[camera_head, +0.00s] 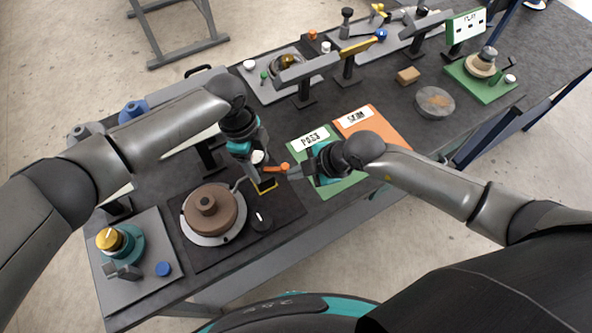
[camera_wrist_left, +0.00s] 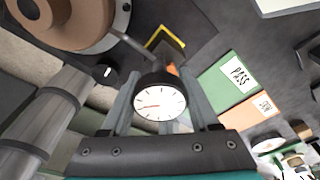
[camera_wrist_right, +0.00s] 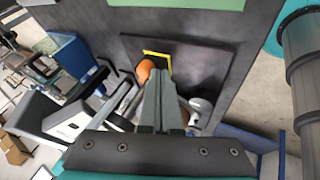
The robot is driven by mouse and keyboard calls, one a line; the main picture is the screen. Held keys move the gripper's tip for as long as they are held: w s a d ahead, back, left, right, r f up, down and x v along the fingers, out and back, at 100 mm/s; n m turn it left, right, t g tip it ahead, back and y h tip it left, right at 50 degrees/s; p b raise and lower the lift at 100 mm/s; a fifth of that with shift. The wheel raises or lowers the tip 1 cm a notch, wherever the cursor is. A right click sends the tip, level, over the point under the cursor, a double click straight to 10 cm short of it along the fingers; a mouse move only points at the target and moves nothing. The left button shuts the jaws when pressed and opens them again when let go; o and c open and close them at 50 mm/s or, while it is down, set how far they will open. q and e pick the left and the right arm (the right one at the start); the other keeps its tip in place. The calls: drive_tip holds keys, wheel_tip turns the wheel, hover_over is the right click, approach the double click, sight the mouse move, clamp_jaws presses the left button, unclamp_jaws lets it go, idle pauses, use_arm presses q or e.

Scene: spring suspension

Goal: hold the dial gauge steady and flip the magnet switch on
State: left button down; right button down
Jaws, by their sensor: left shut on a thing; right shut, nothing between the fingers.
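The dial gauge (camera_wrist_left: 160,103) has a round white face and a black rim. In the left wrist view it sits between the fingers of my left gripper (camera_wrist_left: 160,92), which is shut on it. In the head view the gauge (camera_head: 258,157) is partly hidden by my left gripper (camera_head: 254,162). The orange magnet switch (camera_head: 278,168) is just right of the gauge, above a yellow-outlined patch (camera_head: 266,186). My right gripper (camera_head: 291,172) is shut and empty with its tips close to the switch. The orange part (camera_wrist_right: 145,70) shows left of its fingertips (camera_wrist_right: 160,80); contact is unclear.
A brown disc (camera_head: 208,208) on a silver plate stands left of the gauge, with a thin arm reaching toward it. A black knob (camera_head: 262,220) is in front.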

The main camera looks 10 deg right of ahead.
drive_tip(key=shift+w+d+n+g, duration=0.25)
drive_tip(key=shift+w+n+g, duration=0.1)
drive_tip(key=shift+n, duration=0.25)
idle(0.4)
drive_tip(key=shift+w+d+n+g+y, duration=0.15)
drive_tip(key=shift+w+n+g+y, duration=0.2)
drive_tip(key=shift+w+n, duration=0.3)
drive_tip(key=shift+w+d+n+g+y, duration=0.15)
drive_tip(key=shift+w+n+g+y, duration=0.2)
drive_tip(key=shift+n, duration=0.4)
use_arm(q)
drive_tip(key=shift+d, duration=0.1)
use_arm(e)
drive_tip(key=w+n+g, duration=0.2)
drive_tip(key=n, duration=0.1)
drive_tip(key=shift+w+a+n+g, duration=0.25)
drive_tip(key=shift+w+n+g, duration=0.5)
drive_tip(key=shift+w+n, duration=0.35)
drive_tip(key=shift+s, duration=0.25)
